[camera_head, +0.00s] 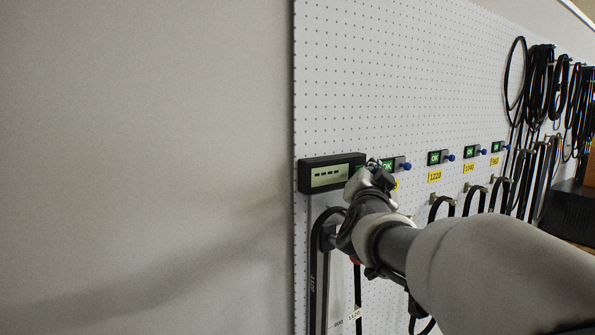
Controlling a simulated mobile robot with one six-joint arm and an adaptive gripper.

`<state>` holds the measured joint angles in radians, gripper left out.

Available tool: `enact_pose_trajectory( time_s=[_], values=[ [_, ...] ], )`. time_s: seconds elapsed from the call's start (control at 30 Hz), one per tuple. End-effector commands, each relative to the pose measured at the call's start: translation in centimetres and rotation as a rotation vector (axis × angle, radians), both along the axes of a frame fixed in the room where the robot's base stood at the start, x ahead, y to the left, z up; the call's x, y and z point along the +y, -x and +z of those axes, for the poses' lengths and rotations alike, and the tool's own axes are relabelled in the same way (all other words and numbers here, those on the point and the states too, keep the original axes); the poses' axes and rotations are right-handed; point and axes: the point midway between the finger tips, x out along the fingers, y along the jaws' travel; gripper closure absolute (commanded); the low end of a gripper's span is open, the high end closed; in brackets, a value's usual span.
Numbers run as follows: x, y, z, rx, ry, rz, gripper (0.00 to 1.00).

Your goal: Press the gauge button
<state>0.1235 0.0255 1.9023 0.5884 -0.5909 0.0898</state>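A black gauge box (312,177) with a pale display showing four dashes is mounted at the left edge of the white pegboard. A green patch shows at the right end of the gauge, partly hidden by my gripper. I cannot make out a separate button. My gripper (373,163) is in front of the gauge's right end, pointing at the board. I cannot tell whether it touches the gauge or whether its fingers are open or shut. My arm reaches in from the lower right and covers part of the board.
Several small black boxes with green OK screens, such as one (434,158), run in a row to the right with blue knobs (451,157) and yellow number labels (435,176). Black belts (540,85) hang at the far right. A bare wall (140,150) fills the left.

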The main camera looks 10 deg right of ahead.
Motion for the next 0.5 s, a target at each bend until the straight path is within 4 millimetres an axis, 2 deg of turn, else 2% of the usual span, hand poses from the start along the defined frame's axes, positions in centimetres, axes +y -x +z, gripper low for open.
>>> enact_pose_trajectory(
  time_s=[0.27,0.5],
  values=[
    [0.07,-0.18,0.01,0.0,0.0,0.001,1.0],
    [-0.25,0.63,-0.08,-0.002,0.001,-0.001,1.0]
  ],
)
